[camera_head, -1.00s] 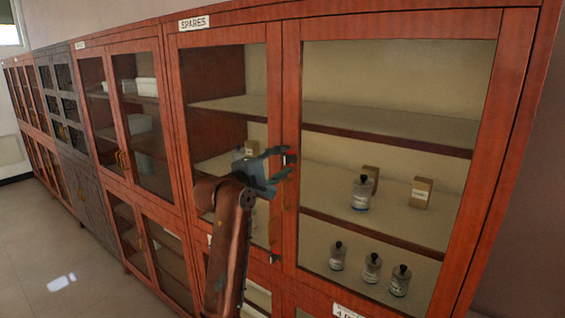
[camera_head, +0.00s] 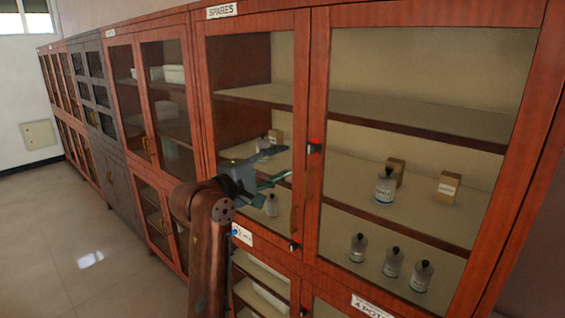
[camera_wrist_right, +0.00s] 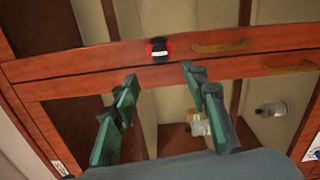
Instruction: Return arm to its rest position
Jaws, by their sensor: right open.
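My right gripper (camera_head: 274,166) is open and empty in front of the glass door of the cabinet labelled SPARES (camera_head: 222,11). In the right wrist view its two green-padded fingers (camera_wrist_right: 160,105) stand well apart with nothing between them but the cabinet behind. My right arm comes up from the bottom of the head view. The cabinet's upper doors look closed, and a small black-and-red fitting (camera_head: 315,146) sits on the frame between them; it also shows in the right wrist view (camera_wrist_right: 159,50). My left gripper is not in view.
Behind the glass are bottles (camera_head: 385,187) and small boxes (camera_head: 448,187) on shelves. A dark grey cabinet (camera_head: 97,100) and more wooden cabinets run off to the left. The floor (camera_head: 90,225) at the lower left is clear.

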